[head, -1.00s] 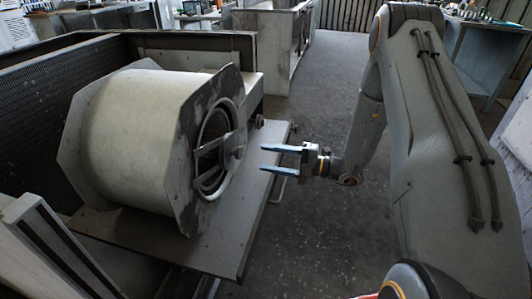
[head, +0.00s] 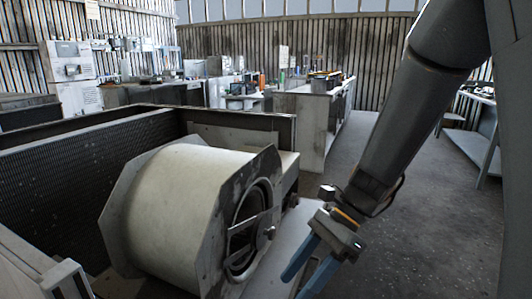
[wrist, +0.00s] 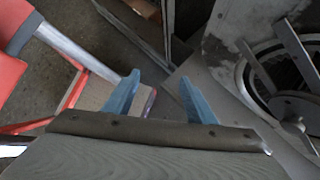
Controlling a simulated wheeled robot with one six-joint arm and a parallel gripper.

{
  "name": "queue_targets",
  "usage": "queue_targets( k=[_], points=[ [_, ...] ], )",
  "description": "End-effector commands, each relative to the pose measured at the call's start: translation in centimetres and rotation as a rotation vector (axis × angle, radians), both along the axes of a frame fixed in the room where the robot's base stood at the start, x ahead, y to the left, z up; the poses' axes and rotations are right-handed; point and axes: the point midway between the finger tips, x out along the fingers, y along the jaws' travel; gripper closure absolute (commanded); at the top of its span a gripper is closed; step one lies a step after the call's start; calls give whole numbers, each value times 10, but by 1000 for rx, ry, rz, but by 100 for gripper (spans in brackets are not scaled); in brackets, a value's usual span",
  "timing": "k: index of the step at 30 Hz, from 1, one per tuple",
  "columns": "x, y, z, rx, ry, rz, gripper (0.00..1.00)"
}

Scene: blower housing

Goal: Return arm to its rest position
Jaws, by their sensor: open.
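My gripper (head: 310,270) hangs at the lower right of the head view, its two blue fingers spread apart and pointing down and to the left. Nothing is between them. The blower housing (head: 180,195) is a pale drum with grey octagonal end plates, to the left of my gripper. Its open face with a round hole, crossbar and hub looks toward my gripper; a gap shows between them. In the wrist view the blue fingers (wrist: 160,100) are also apart and empty, with the housing's end plate and hub (wrist: 292,105) at the right.
The housing rests on a grey platform (head: 290,232) inside a dark-walled enclosure (head: 80,150). A long grey bench (head: 308,125) stands behind, and another table (head: 470,140) is at the right. The floor between them is clear. Red parts (wrist: 22,50) show at left in the wrist view.

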Motion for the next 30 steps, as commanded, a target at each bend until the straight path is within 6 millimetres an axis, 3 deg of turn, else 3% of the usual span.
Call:
queue_targets(
  k=[6, 12, 25, 30],
  points=[
    [-39, -32, 17, -111, -367, 521, 49],
    [-53, -56, 26, -175, -570, 877, 49],
    [-59, -81, 43, -262, -801, 1372, 49],
    [-60, -89, 54, -265, -784, 1350, 49]
  ],
)
